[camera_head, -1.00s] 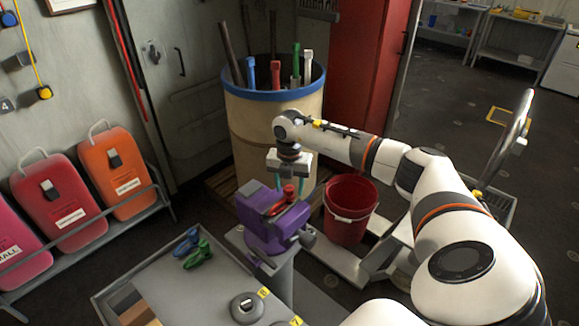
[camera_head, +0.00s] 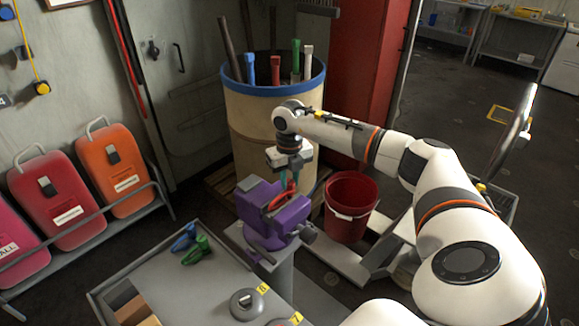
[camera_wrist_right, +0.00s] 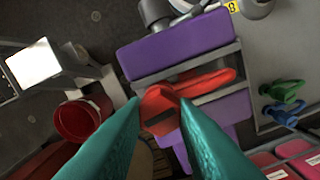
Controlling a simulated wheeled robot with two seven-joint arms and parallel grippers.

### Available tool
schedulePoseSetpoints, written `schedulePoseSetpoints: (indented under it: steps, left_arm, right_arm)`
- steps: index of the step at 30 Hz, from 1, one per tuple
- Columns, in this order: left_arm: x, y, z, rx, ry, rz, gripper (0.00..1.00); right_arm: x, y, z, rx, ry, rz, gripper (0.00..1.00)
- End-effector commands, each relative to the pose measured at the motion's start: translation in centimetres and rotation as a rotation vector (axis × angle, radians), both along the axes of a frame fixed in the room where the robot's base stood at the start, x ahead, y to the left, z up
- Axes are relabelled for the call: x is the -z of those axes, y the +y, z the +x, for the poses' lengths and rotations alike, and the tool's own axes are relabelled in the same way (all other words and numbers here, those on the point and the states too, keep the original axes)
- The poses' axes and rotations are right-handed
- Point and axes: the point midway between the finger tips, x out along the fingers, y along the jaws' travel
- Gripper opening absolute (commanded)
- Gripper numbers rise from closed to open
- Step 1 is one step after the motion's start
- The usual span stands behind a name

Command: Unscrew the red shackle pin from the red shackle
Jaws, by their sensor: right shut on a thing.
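A purple vise (camera_head: 259,224) on a grey post holds the red shackle (camera_head: 272,203) between its jaws. In the right wrist view, the shackle (camera_wrist_right: 212,81) lies along the grey jaws of the vise (camera_wrist_right: 180,47). The red shackle pin (camera_wrist_right: 158,113) shows its flat head with a dark slot between my teal fingertips. My right gripper (camera_head: 290,182) is above the vise, shut on the pin's head, and its fingers (camera_wrist_right: 160,122) hide the pin's sides in the wrist view. The pin's threaded end is hidden. My left gripper is not in view.
A red bucket (camera_head: 350,207) stands right of the vise, and a blue-rimmed barrel (camera_head: 250,125) with several handles stands behind it. A grey bench (camera_head: 205,285) in front holds blue and green clamps (camera_head: 195,242) and a round grey weight (camera_head: 247,303). Orange and red cases (camera_head: 112,172) stand left.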

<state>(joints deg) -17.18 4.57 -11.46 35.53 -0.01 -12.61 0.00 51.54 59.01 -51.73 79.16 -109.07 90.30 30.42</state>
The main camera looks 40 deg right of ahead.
Motion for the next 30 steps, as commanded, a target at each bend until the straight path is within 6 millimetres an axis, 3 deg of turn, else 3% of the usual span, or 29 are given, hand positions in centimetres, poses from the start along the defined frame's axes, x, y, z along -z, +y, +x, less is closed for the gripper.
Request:
schedulePoseSetpoints:
  steps: [6,30]
  left_arm:
    - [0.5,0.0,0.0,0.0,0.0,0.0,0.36]
    - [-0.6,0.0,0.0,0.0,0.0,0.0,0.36]
  right_arm:
    - [0.0,0.0,0.0,-0.148,0.0,0.0,0.0]
    - [-1.5,0.0,0.0,-0.147,-0.001,0.0,0.0]
